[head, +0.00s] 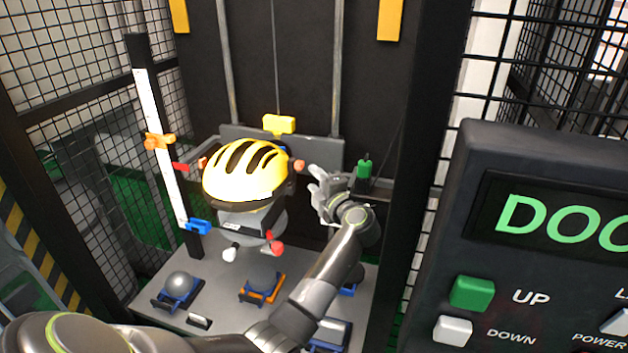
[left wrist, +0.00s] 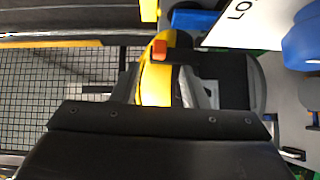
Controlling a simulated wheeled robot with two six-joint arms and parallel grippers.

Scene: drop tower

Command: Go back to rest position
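My left arm comes in from the bottom left and reaches into the drop tower. My left gripper (head: 318,187) is just right of the yellow helmet (head: 245,172), its fingers apart and pointing towards it. I see nothing held between them. The helmet sits on a grey headform in the tower. An orange knob (head: 299,164) is at the helmet's right side; it also shows in front of the helmet in the left wrist view (left wrist: 159,50). My right gripper is out of view.
A green-tipped post (head: 364,168) stands close right of the gripper. The base plate (head: 150,285) below carries several anvils on blue and orange mounts. Mesh walls and dark posts enclose the tower. A control panel (head: 545,190) with a green UP button (head: 472,293) stands at right.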

